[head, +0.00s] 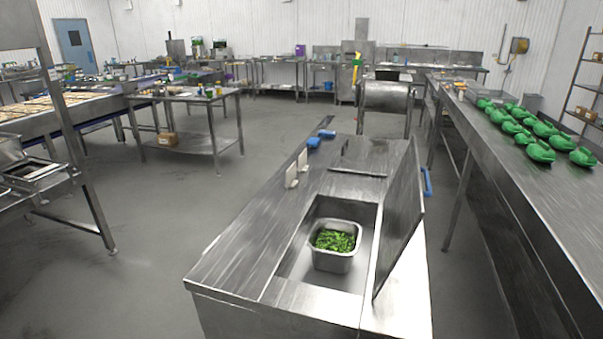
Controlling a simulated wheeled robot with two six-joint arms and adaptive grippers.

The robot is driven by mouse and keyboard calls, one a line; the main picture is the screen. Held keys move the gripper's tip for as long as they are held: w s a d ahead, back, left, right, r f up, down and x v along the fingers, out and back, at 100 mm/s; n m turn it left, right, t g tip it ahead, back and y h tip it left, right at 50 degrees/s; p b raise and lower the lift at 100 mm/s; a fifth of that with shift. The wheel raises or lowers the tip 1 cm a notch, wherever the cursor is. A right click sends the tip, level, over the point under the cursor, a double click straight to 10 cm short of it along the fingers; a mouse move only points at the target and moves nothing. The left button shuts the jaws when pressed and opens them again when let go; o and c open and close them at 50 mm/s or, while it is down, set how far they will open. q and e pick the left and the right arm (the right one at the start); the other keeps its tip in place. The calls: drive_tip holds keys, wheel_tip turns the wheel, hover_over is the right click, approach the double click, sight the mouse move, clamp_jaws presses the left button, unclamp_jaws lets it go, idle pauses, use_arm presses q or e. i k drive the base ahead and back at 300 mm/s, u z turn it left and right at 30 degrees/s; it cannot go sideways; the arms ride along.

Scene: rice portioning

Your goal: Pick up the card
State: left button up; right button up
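Two small white upright pieces that look like cards stand on the left part of the steel counter (240,250). The nearer card (291,177) is a little left of the farther card (303,160). Both are small in the picture, and any writing on them cannot be read. Neither of my grippers shows in the head view.
A steel tub of chopped greens (333,262) sits in the counter's open well. A raised metal lid (402,215) stands along the well's right side. Blue objects (314,142) lie beyond the cards. A long bench (540,190) with several green items runs at right.

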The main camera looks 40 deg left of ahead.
sight(303, 158)
drive_tip(key=k, duration=0.3)
drive_tip(key=u, duration=2.8)
drive_tip(key=i, duration=3.9)
drive_tip(key=z, duration=3.65)
